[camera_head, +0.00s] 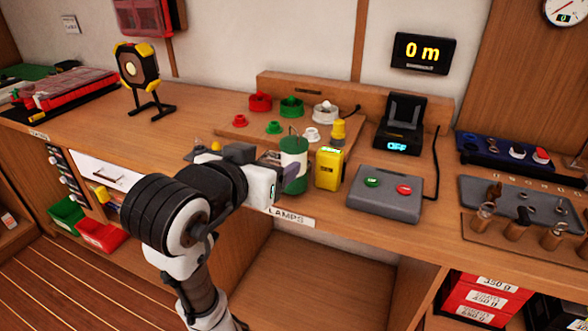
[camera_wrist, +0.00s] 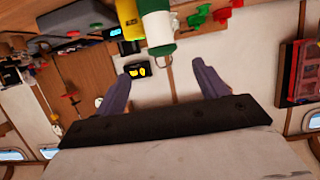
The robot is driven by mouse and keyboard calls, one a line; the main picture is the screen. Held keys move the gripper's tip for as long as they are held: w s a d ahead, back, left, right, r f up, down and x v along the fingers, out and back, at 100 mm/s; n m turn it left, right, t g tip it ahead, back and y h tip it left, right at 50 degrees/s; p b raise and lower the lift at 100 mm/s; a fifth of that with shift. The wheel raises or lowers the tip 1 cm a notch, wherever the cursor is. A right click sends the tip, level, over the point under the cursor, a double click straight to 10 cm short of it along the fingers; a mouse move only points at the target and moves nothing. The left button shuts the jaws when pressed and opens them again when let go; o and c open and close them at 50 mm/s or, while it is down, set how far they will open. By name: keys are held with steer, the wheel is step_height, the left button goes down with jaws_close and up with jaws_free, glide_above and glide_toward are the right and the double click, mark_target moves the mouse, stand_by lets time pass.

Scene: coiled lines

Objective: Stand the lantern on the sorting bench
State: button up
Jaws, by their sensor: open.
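A green and white cylinder with a thin wire handle (camera_head: 293,150), which looks like the lantern, stands upright on the wooden bench above the LAMPS label. My gripper (camera_head: 281,170) is open beside its left side, with one finger partly in front of it. In the wrist view the same cylinder (camera_wrist: 157,28) appears upside down, just beyond my gripper (camera_wrist: 159,72). Its end shows between and slightly past the spread fingertips. The gap between the fingers is empty. I cannot tell which surface is the sorting bench.
A yellow lamp-like unit (camera_head: 328,168) stands close to the cylinder's right. A grey box with green and red buttons (camera_head: 385,193) is farther right. Red, green and white fittings (camera_head: 291,106) stand behind. A black and yellow work light (camera_head: 138,70) stands at the left, with bare bench (camera_head: 195,105) beside it.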

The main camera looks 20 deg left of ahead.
mark_target(289, 155)
steer(key=p+x, duration=0.4)
steer(key=p, duration=0.1)
steer(key=p+x, duration=0.4)
steer(key=p, duration=0.2)
steer(key=shift+w+f, duration=0.15)
steer(key=shift+f, duration=0.15)
steer(key=shift+f+p+x, duration=0.15)
steer(key=shift+p+x, duration=0.3)
steer(key=shift+x, duration=0.9)
steer(key=shift+f+p+x, duration=0.15)
steer(key=shift+p+x, duration=0.25)
steer(key=shift+x, duration=0.9)
steer(key=shift+a, duration=0.1)
steer(key=c, duration=1.3)
steer(key=shift+r, duration=0.15)
step_height(289, 155, up, 20)
steer(key=b, duration=0.1)
steer(key=shift+b, duration=0.3)
